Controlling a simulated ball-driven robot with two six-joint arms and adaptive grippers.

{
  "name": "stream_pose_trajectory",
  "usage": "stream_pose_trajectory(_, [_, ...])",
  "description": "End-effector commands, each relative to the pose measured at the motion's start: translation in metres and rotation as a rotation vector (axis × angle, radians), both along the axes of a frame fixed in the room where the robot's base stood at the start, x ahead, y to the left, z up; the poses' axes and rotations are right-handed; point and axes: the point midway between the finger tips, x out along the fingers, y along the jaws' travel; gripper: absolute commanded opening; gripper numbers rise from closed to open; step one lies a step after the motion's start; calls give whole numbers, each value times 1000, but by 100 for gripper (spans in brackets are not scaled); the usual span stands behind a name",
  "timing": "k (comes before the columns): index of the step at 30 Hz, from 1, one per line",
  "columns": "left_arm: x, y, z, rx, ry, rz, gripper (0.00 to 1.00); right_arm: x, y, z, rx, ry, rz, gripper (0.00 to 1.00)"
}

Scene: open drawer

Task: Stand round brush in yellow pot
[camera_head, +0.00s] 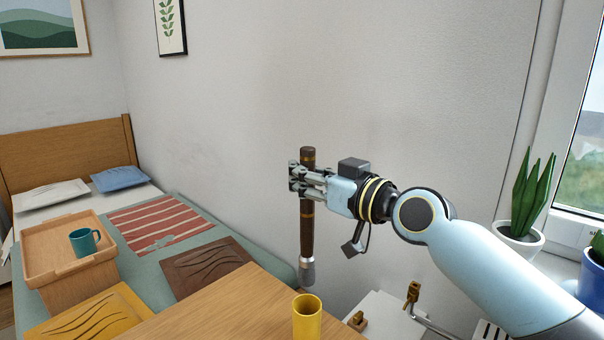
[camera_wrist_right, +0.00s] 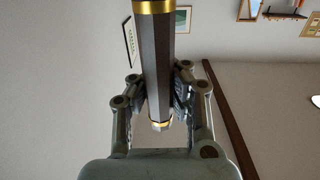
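The round brush (camera_head: 307,233) has a dark brown handle with brass bands and a silver-grey lower end. It hangs upright in my right gripper (camera_head: 303,181), which is shut on the upper part of the handle. In the right wrist view the handle (camera_wrist_right: 157,60) runs between the two fingers (camera_wrist_right: 158,100). The yellow pot (camera_head: 307,320) is an open cylinder near the front edge of the picture. The brush's lower end shows just above the pot's rim in the picture; how far apart they are in depth I cannot tell. My left gripper is out of view.
The pot stands on a wooden table (camera_head: 215,312). Behind it is a bed with a wooden tray (camera_head: 42,252), a teal mug (camera_head: 84,242) and several cushions. A potted plant (camera_head: 521,238) and a blue pot (camera_head: 594,272) stand by the window at right. A wall is behind.

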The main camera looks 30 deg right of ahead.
Motion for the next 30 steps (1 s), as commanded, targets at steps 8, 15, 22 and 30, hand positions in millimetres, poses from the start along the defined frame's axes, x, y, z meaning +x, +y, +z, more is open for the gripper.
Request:
stream_pose_trajectory(8, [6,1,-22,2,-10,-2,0,0,0,-28,0,1,0,0])
stream_pose_trajectory(15, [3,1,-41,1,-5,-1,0,0,0,-50,1,1,0,0])
stream_pose_trajectory(22, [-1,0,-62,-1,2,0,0,0,0,-69,-1,0,0,0])
stream_pose_trajectory(30, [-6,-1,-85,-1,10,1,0,0,0,-91,-1,0,0,0])
